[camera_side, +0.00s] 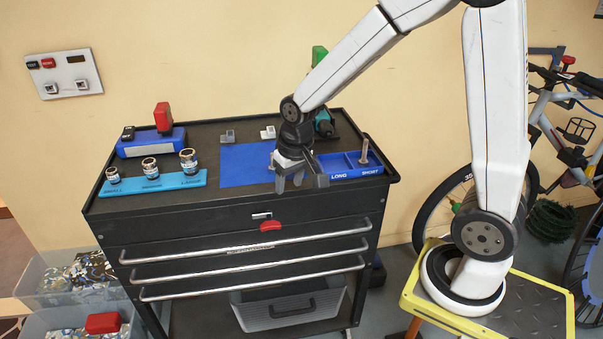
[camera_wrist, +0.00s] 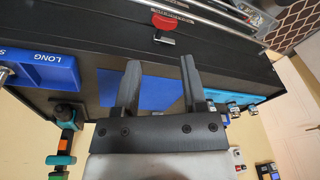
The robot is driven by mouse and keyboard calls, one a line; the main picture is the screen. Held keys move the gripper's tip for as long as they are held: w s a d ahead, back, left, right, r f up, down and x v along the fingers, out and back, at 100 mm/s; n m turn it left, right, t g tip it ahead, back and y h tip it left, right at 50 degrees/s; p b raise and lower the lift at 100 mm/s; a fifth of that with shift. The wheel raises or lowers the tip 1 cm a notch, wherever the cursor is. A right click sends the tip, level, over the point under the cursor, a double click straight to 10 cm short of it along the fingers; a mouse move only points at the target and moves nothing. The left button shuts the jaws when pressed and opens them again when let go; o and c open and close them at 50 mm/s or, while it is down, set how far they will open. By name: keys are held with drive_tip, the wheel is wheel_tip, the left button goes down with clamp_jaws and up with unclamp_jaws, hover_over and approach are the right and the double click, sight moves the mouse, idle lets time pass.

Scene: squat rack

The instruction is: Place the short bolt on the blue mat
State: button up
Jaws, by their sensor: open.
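A metal bolt (camera_side: 364,150) stands upright in the tray (camera_side: 346,174), at the compartment labelled SHORT. Part of a bolt also shows at the left edge of the wrist view (camera_wrist: 5,75). The blue mat (camera_side: 245,168) lies flat on the cart top, left of the tray; I see nothing lying on its visible part. It also shows behind the fingers in the wrist view (camera_wrist: 155,94). My gripper (camera_side: 288,182) is open and empty, pointing down above the mat's right side, left of the tray. Its two fingers (camera_wrist: 160,63) are apart. It hides part of the mat.
A light-blue holder (camera_side: 152,185) with several sockets and a blue box (camera_side: 150,143) stand on the left. Small grey pieces (camera_side: 227,136) sit behind the mat. A green-and-black tool (camera_side: 323,122) stands behind my gripper. The black cart (camera_side: 230,212) has a raised rim.

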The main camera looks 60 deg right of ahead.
drive_tip(key=s+a+f+n, duration=0.2)
drive_tip(key=s+a+n, duration=0.1)
drive_tip(key=s, duration=0.6)
drive_tip(key=shift+f+n+t, duration=0.25)
drive_tip(key=shift+n+t, duration=0.05)
